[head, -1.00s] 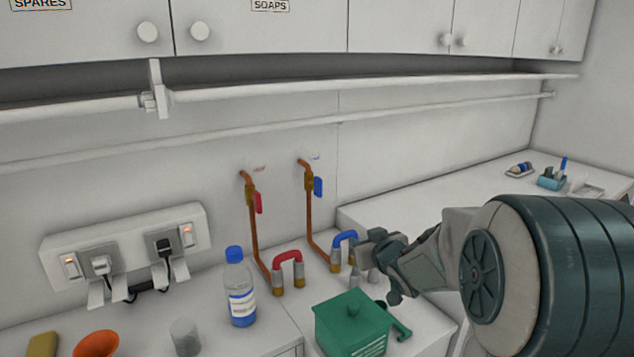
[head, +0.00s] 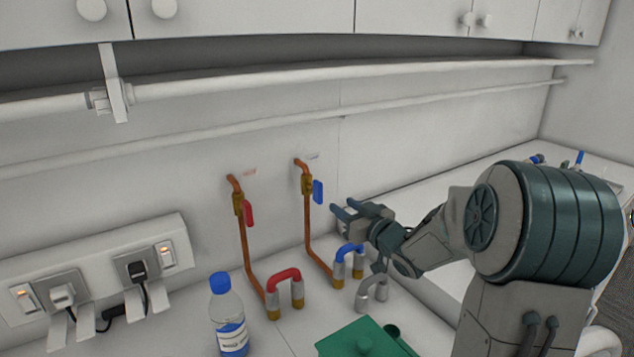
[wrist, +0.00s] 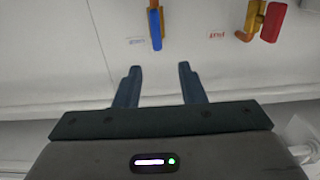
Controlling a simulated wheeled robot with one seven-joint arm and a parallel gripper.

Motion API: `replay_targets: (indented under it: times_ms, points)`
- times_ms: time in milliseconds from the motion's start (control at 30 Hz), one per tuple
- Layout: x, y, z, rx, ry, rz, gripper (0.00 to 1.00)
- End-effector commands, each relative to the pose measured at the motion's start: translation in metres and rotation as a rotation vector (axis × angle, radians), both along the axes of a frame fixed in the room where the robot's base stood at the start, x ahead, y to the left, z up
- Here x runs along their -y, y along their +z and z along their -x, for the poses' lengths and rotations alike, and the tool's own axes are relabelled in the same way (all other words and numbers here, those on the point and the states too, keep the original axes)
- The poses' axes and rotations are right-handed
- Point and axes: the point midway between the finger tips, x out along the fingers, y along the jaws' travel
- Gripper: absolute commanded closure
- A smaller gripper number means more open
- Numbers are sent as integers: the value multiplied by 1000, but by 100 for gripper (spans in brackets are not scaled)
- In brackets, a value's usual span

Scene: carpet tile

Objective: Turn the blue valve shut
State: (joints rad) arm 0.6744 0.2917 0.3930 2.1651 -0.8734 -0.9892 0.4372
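The blue valve handle (head: 318,191) sits on a brass valve body on a copper pipe (head: 308,225) against the wall. The handle hangs down, in line with the pipe. In the wrist view the blue handle (wrist: 155,29) shows at the top, beyond and between the two fingertips. My gripper (head: 341,212) is open and empty, just right of and below the handle, apart from it. It also shows in the wrist view (wrist: 161,70) with a clear gap between its fingers.
A red valve handle (head: 249,213) is on the pipe to the left. Red (head: 285,275) and blue (head: 348,253) hose loops stand below. A bottle (head: 228,315), a green box (head: 365,340) and a socket strip (head: 95,270) are nearby. A wall rail (head: 250,123) runs above.

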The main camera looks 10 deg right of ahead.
Motion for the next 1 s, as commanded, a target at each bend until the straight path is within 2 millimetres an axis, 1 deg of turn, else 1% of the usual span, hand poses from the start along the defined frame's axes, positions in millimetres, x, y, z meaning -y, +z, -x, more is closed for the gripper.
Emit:
replay_targets:
  times_ms: [167,267,400,600,800,1000]
  points:
    - [-3,1,-22,-2,-9,-2,64]
    - [-8,2,-40,-2,-13,-2,64]
    - [-19,2,-65,-2,-12,-2,64]
    - [-34,2,-96,-1,-11,-2,64]
    - [-42,1,-116,0,-11,0,64]
    - [-45,0,-123,-1,-11,0,64]
